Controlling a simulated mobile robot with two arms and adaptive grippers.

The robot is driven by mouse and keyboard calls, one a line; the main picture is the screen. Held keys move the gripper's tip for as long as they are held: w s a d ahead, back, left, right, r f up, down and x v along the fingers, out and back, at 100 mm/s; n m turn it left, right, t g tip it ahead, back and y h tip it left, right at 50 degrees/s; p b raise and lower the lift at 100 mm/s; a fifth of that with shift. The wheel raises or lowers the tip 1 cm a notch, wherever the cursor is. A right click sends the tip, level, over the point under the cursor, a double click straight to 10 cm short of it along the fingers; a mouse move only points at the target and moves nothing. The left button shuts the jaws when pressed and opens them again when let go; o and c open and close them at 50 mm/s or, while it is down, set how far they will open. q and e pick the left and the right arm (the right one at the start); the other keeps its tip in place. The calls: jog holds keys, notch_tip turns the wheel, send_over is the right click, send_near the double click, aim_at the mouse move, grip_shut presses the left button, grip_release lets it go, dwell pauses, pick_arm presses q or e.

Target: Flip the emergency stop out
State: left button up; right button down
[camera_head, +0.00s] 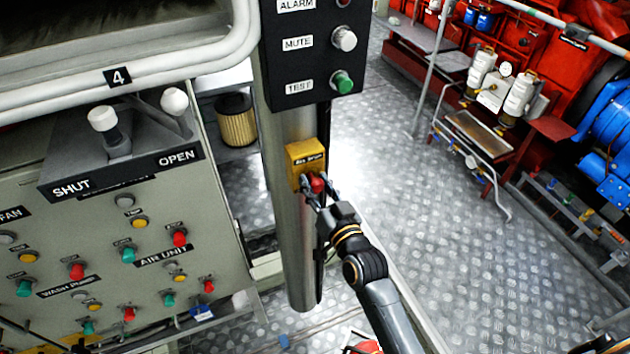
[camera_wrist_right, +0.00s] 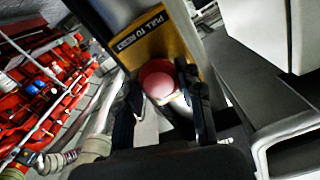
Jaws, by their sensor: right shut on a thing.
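The emergency stop is a red round button (camera_head: 316,183) on a yellow box (camera_head: 304,155) fixed to a grey metal post (camera_head: 290,240). My right gripper (camera_head: 318,190) comes from below right and is shut on the red button, a finger on each side. In the right wrist view, the red button (camera_wrist_right: 160,80) sits between the two dark fingers (camera_wrist_right: 158,105), just below the yellow box (camera_wrist_right: 152,40) with its dark label. My left gripper is not in view.
A black panel (camera_head: 310,50) with ALARM, MUTE and TEST controls hangs on the post above. A grey console (camera_head: 60,230) with many buttons and two white-knobbed levers stands left. Red and blue machinery (camera_head: 600,120) is at right. Diamond-plate floor (camera_head: 400,190) lies open between.

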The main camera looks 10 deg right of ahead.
jog(key=shift+s, duration=0.45)
jog(key=shift+s+d, duration=0.1)
jog(key=c, duration=0.8)
grip_release()
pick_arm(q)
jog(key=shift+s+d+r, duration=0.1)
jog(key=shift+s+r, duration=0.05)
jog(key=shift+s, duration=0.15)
pick_arm(e)
jog(key=shift+s, duration=0.1)
jog(key=s, duration=0.4)
jog(key=s+d, duration=0.1)
jog(key=s, duration=0.2)
jog(key=s+d, duration=0.1)
jog(key=s, duration=0.3)
jog(key=shift+s+d, duration=0.15)
jog(key=shift+s, duration=0.15)
